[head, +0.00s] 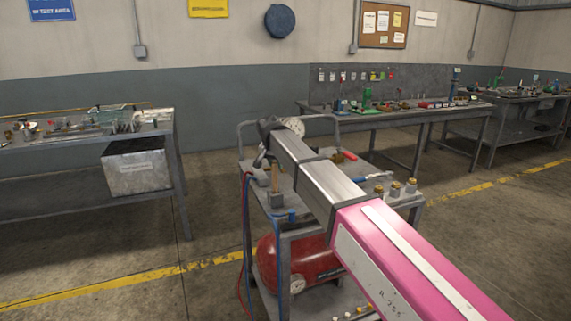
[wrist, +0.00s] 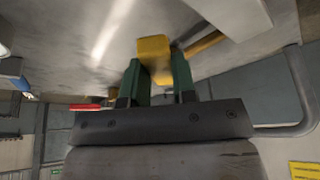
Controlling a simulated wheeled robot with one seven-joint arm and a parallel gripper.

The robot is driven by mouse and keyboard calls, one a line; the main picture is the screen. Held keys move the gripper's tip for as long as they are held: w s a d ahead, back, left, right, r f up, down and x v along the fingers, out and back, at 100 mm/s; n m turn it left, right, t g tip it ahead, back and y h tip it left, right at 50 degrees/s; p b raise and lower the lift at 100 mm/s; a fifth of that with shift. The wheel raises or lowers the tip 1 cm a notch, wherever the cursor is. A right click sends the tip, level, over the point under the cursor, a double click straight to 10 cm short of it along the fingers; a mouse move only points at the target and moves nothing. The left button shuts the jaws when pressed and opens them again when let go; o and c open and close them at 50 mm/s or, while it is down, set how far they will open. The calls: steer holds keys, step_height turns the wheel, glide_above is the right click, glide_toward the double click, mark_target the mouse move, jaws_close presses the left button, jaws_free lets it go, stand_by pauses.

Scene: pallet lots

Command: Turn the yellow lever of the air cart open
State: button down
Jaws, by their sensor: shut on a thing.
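The air cart (head: 300,226) stands in the middle of the head view, with a red compressor tank (head: 318,262) on its lower shelf. My arm reaches over its top, and my gripper (head: 266,133) is at the cart's far left part, small and partly hidden there. In the wrist view the green fingers of my gripper (wrist: 158,76) stand on either side of the yellow lever (wrist: 153,47) and are shut on it. The lever's far end and its pivot are hard to make out. In the head view my arm hides the lever.
A red-handled tool (head: 349,155) and several brass-topped fittings (head: 395,190) are on the cart's right side. Red and blue hoses (head: 244,225) hang at its left. A workbench (head: 70,140) stands at left, another (head: 420,108) behind at right. The floor in front is clear.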

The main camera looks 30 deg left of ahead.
steer(key=a+m, duration=0.1)
steer(key=a+m+h, duration=0.1)
steer(key=m, duration=0.1)
steer(key=a+m, duration=0.1)
steer(key=a, duration=0.1)
steer(key=shift+w+a+m+h, duration=0.1)
steer(key=shift+w+m+h, duration=0.2)
steer(key=shift+w+h, duration=0.1)
steer(key=shift+w+a+m+g+h, duration=0.2)
steer(key=shift+a+m, duration=0.25)
steer(key=shift+m, duration=0.15)
steer(key=shift+w+a+m+g+h, duration=0.2)
steer(key=shift+a+m, duration=0.2)
steer(key=shift+m, duration=0.2)
steer(key=shift+w+a+m+g+h, duration=0.4)
steer(key=shift+a+m, duration=0.3)
steer(key=shift+m, duration=0.5)
steer(key=shift+w, duration=0.15)
steer(key=c, duration=0.9)
jaws_free()
steer(key=shift+r, duration=0.15)
steer(key=v, duration=1)
steer(key=shift+s+a+r, duration=0.2)
steer(key=shift+r, duration=0.05)
